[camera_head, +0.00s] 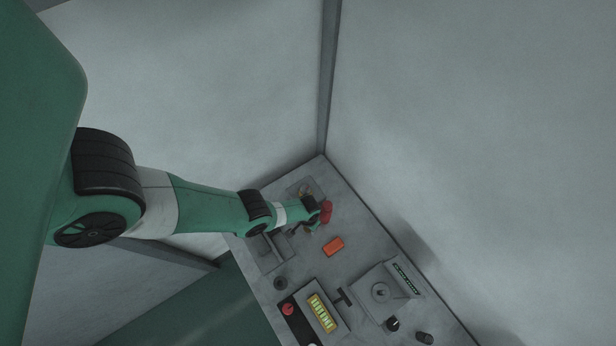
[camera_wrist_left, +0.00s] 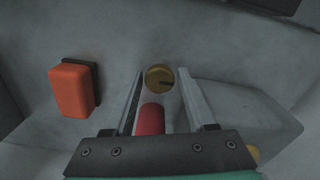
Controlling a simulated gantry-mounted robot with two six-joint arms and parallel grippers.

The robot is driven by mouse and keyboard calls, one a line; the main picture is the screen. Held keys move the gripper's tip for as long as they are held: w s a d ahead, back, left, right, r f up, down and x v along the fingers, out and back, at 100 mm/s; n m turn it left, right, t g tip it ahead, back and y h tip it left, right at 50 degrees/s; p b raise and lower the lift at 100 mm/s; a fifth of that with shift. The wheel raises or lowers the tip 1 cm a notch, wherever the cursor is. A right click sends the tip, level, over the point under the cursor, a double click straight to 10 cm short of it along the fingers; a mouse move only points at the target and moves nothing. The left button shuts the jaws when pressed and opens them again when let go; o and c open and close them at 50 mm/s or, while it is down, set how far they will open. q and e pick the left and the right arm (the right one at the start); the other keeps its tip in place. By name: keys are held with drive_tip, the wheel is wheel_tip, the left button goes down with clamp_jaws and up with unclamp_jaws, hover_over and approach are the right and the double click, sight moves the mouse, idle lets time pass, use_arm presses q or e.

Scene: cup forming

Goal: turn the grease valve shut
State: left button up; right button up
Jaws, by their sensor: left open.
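A red cylindrical handle (camera_wrist_left: 150,119) and a round brass-yellow part (camera_wrist_left: 159,77) show in the left wrist view; they look like the grease valve, though I cannot tell how they join. My left gripper (camera_wrist_left: 161,90) is open, with one finger on each side of the red handle. The brass part shows between the fingertips. Contact cannot be told. In the head view a red part (camera_head: 326,209) shows at the end of my left arm, near the panel's far corner; my wrist hides much there. My right gripper is not in view.
An orange box (camera_head: 333,246) stands near the valve; it also shows left of the fingers in the left wrist view (camera_wrist_left: 70,90). Farther along the panel are a red button (camera_head: 288,309), a yellow-lit display (camera_head: 321,313) and a black knob (camera_head: 392,324). Walls close off the far side.

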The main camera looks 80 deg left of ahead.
use_arm(q)
drive_tip(key=shift+r, duration=0.1)
drive_tip(key=shift+c, duration=0.3)
clamp_jaws()
drive_tip(key=shift+m, duration=0.4)
drive_tip(key=m, duration=0.3)
drive_tip(key=shift+m, duration=0.3)
drive_tip(key=m+b, duration=0.1)
drive_tip(key=m, duration=0.3)
drive_tip(key=shift+m, duration=0.3)
drive_tip(key=m, duration=0.4)
drive_tip(key=shift+m, duration=2.5)
